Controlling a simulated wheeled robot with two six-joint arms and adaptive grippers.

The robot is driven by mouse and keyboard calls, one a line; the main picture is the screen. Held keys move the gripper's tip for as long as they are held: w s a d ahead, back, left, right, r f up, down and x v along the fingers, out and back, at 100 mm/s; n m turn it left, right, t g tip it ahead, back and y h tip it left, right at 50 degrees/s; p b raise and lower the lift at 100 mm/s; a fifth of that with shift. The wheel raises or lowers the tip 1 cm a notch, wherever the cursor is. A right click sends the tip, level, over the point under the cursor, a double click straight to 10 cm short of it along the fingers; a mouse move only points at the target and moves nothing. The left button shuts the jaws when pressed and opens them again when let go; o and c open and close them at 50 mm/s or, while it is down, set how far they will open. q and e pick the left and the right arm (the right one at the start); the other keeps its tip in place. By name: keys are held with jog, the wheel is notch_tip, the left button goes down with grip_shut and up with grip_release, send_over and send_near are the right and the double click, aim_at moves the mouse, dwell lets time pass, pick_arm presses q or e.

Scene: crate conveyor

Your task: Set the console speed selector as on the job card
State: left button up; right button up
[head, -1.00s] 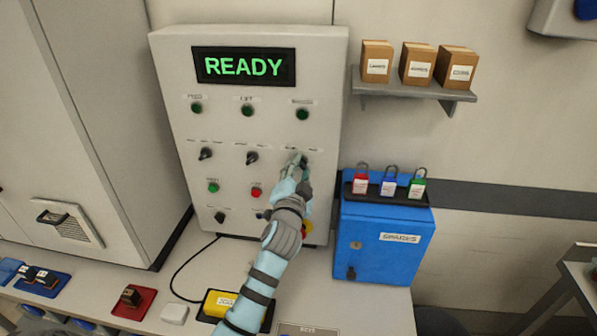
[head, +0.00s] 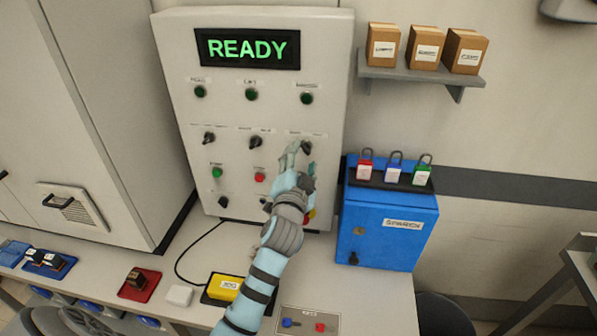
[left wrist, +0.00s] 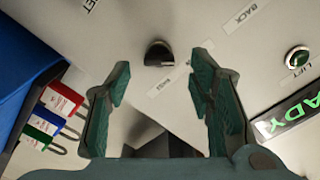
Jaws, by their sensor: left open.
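The pale console (head: 180,100) stands against the wall with a lit green READY display (head: 248,48). My left gripper (head: 297,157) is open and empty, just in front of the right knob. In the left wrist view, a dark knob (left wrist: 158,53) shows ahead, between and beyond the open fingers (left wrist: 161,78), apart from them. My right gripper is out of view. I see no readable job card.
A blue spares box (head: 385,235) with red, blue and white, and green padlocks on top stands right of the console. A yellow box (head: 225,287), a red tray (head: 140,286) and a key tray (head: 308,320) lie on the counter. A shelf (head: 420,75) holds cartons.

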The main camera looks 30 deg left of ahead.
pick_arm(q)
jog(key=v, duration=0.9)
jog(key=shift+s, duration=0.1)
